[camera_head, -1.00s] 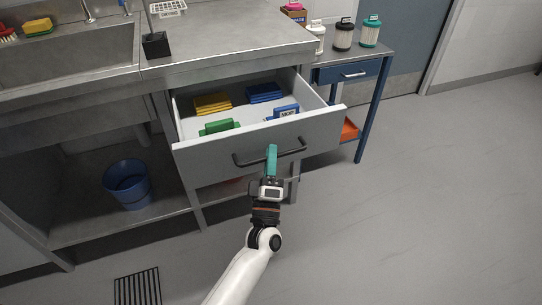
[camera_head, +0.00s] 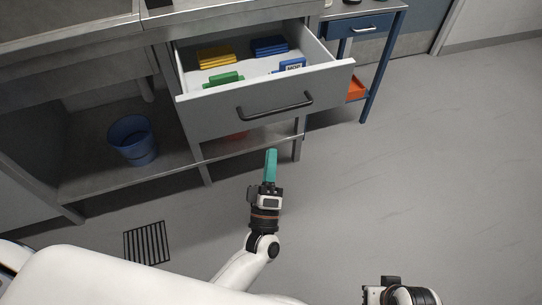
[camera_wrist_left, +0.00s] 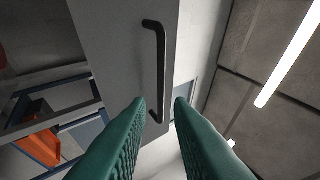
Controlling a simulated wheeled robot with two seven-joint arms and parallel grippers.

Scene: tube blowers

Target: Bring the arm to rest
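My left gripper (camera_head: 271,155) has teal fingers and points up the picture, below the open drawer (camera_head: 270,112) in the head view. Its fingers look merged from the head, but the left wrist view shows the fingertips (camera_wrist_left: 160,104) apart with nothing between them. The drawer's dark handle (camera_head: 275,107) lies beyond the fingertips, clear of them; it also shows in the left wrist view (camera_wrist_left: 160,62). Part of my right arm's end (camera_head: 390,292) shows at the bottom edge; its fingers cannot be made out.
The drawer holds yellow, blue and green items (camera_head: 216,57). A blue bin (camera_head: 133,141) stands on the lower shelf at left. A blue-framed side table (camera_head: 369,75) stands at right. A floor grate (camera_head: 147,243) lies at lower left. The grey floor at right is clear.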

